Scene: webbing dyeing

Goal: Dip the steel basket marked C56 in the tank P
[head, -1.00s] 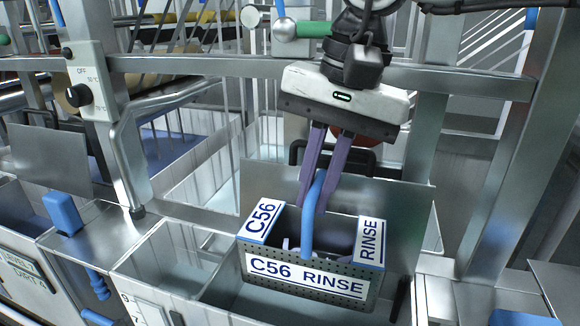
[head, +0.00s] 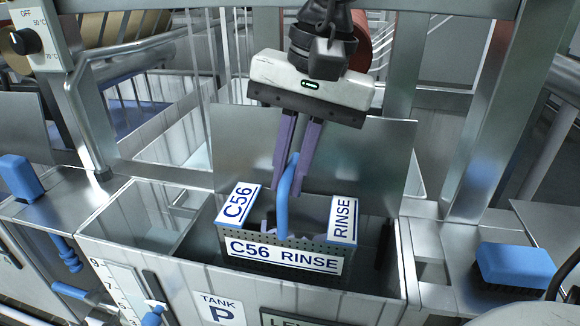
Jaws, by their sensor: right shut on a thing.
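The steel basket marked C56 RINSE (head: 232,243) is perforated, with white labels on blue-edged plates and a blue upright handle (head: 282,215). My right gripper (head: 291,190) is above it, shut on the handle, with the purple fingers pointing down. The basket hangs roughly level inside the right compartment of tank P (head: 180,272). Its lower part is hidden behind the tank's front wall, so I cannot see whether it touches liquid. Greyish contents show dimly inside the basket. My left gripper is not in view.
A metal plate (head: 375,165) stands behind the basket. A level scale (head: 118,285) is on the tank's front left. A steel post (head: 490,120) rises at right.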

